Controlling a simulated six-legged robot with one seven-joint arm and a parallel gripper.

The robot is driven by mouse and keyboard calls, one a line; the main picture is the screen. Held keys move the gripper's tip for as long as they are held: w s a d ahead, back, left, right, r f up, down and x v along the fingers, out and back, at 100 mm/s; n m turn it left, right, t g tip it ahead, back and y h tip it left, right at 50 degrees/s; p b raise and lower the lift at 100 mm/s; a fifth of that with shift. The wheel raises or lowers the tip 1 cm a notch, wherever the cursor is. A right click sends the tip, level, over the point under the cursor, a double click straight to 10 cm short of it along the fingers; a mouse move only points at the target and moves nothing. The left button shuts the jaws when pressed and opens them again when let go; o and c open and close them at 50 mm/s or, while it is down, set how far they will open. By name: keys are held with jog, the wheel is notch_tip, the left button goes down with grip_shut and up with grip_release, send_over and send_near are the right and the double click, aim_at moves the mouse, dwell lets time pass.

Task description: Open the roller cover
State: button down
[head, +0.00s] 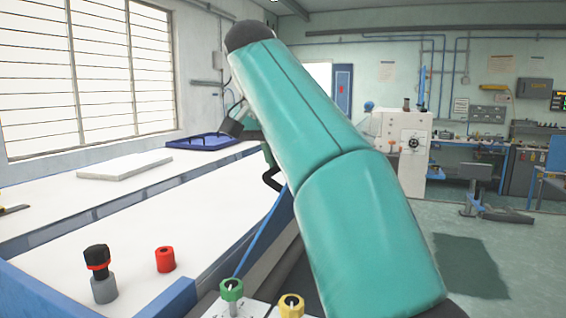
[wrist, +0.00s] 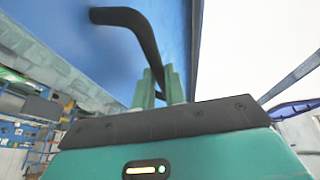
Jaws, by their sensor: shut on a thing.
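In the wrist view, a black curved handle (wrist: 135,20) stands out from a flat blue panel (wrist: 70,50), which looks like the roller cover. My gripper (wrist: 158,88) has its green fingers close together around the lower end of this handle. The exact contact is partly hidden behind the fingers and the dark edge of the gripper body. In the head view, my green arm covers the middle. A black curved piece, likely the same handle (head: 271,181), shows just left of the arm. The cover itself is mostly hidden there.
A long white table (head: 190,225) with blue edging runs along the left. On it are a white slab (head: 125,166), a blue tray (head: 201,142), a red cylinder (head: 165,259) and a black-topped grey knob (head: 103,275). Open floor (head: 500,245) lies at the right.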

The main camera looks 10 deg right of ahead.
jog(key=shift+w+a+f, duration=0.15)
jog(key=shift+a+f, duration=0.25)
jog(key=c, duration=1.7)
grip_release()
jog(key=shift+o, duration=1.2)
jog(key=shift+w+a, duration=0.2)
jog(key=shift+s+d+r, duration=0.15)
jog(key=shift+s+d, duration=0.05)
jog(key=shift+d, duration=0.15)
jog(key=shift+r, duration=0.3)
jog(key=s+a+r, duration=0.2)
jog(key=s+a, duration=0.7)
jog(key=shift+s, duration=0.25)
jog(key=shift+r, duration=0.15)
